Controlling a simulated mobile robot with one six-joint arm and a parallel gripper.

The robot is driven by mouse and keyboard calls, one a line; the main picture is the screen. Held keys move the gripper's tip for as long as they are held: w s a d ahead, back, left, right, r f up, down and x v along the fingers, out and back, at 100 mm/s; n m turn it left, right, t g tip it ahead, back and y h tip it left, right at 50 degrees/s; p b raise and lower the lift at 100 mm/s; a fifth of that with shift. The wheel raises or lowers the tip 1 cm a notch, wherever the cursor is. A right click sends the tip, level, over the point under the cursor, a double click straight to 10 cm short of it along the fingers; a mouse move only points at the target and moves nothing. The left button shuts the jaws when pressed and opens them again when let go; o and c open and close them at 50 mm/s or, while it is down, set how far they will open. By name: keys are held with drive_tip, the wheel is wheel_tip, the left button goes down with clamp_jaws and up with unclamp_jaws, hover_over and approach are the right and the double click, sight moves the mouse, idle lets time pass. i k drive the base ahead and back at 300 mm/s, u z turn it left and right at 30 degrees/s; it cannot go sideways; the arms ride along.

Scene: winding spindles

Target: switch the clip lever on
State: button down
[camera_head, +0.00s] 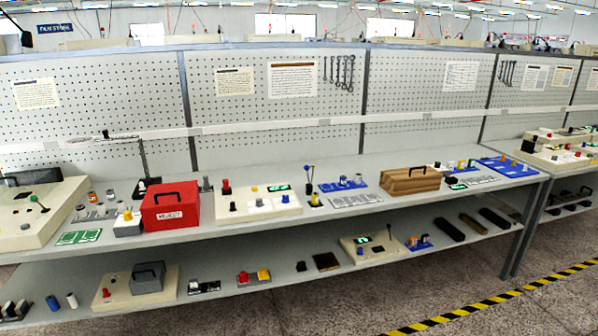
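Several levers stand on a long grey workbench (330,210), and I cannot tell which is the clip lever. An upright lever with a dark blue ball (309,171) stands behind the right end of a cream control box (254,203). A lever with a green knob (35,199) leans on a cream panel (62,215) at the far left. A tall thin dark stick (143,160) rises from a black base behind the red box. Their on or off positions are too small to read. My gripper is not in view.
A red toolbox (171,206) and a brown case (410,181) stand on the bench among small switches and blue trays. The lower shelf (215,275) holds more boxes. The floor in front is clear, with a yellow-black stripe (470,310).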

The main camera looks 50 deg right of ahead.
sight(305, 167)
drive_tip(key=z, duration=0.65)
drive_tip(key=i, duration=1)
drive_tip(key=u, duration=0.05)
